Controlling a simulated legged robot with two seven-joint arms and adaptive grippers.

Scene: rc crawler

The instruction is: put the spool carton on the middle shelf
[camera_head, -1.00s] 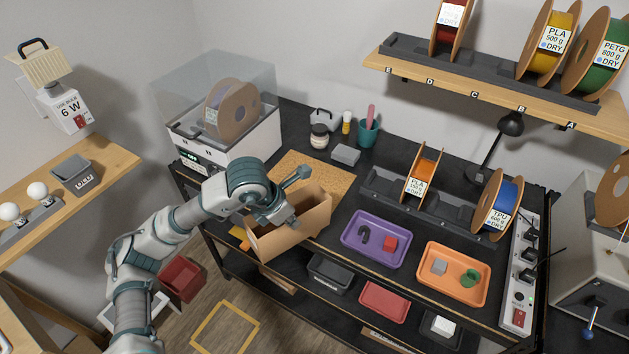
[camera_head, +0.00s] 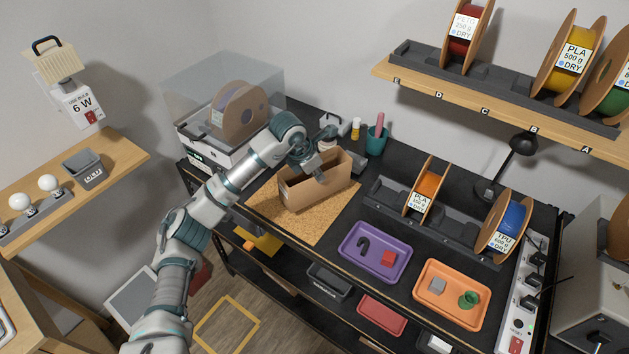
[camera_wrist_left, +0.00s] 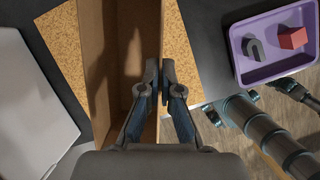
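The spool carton (camera_head: 312,192) is a brown, open-topped box over the cork mat on the bench. It looks upright and shows no spool inside; I cannot tell whether its base touches the mat. My right gripper is not seen in the head view. The middle shelf is not clearly identifiable; a shelf (camera_head: 300,283) under the bench top is partly hidden.
The clear-lidded dryer (camera_head: 215,115) stands left of the carton, and a spool rack (camera_head: 455,225) stands right. A purple tray (camera_head: 350,262) and orange tray (camera_head: 425,302) lie along the front. Black bins and a red tray (camera_head: 382,314) sit below. The mat's front (camera_head: 310,230) is bare.

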